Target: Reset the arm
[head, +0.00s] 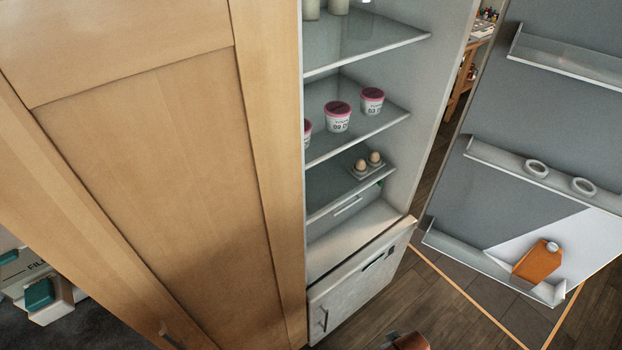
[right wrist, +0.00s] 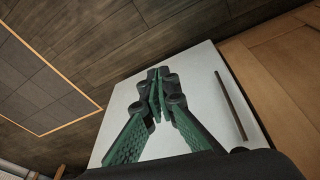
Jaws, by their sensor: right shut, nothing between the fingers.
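My right gripper (right wrist: 158,80) shows in the right wrist view with its green fingers together and nothing between them. It is in front of a white panel (right wrist: 205,70) that has a long dark handle (right wrist: 231,105). Whether it touches the panel I cannot tell. I cannot make out either gripper in the head view.
A tall wooden cabinet door (head: 160,150) fills the left. The fridge interior (head: 425,110) holds tubs (head: 338,117) and eggs (head: 368,162). Its open door (head: 540,110) carries an orange carton (head: 538,262). A lower white drawer (head: 350,290) stands below. Wooden floor (head: 455,315) shows between them.

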